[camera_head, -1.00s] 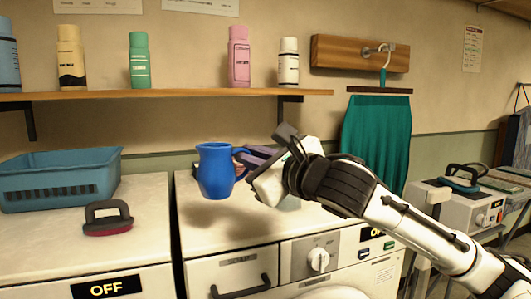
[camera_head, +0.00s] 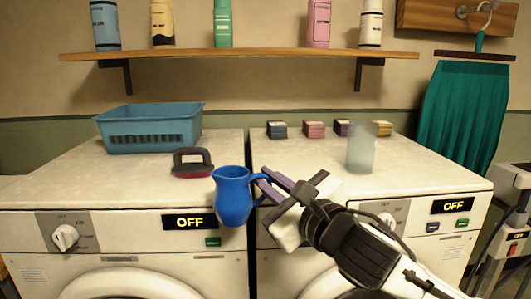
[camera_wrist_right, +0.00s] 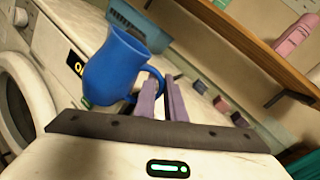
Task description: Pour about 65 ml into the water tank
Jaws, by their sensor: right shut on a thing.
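A blue pitcher (camera_head: 232,197) hangs upright in front of the gap between the two washing machines. My right gripper (camera_head: 268,188) is shut on its handle from the right. In the right wrist view the purple fingers (camera_wrist_right: 163,98) close on the handle of the pitcher (camera_wrist_right: 118,66); its contents are not visible. A pale translucent container (camera_head: 361,148) stands on top of the right machine, beyond and right of my gripper. It may be the water tank; no marking or water level can be made out. My left gripper is not in view.
Small coloured boxes (camera_head: 313,129) stand at the back of the right machine (camera_head: 462,186). A blue basket (camera_head: 150,132) and a dark-handled, red-based object (camera_head: 192,163) are on the left machine. A shelf (camera_head: 240,56) with bottles runs above. Teal cloth (camera_head: 462,115) hangs at right.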

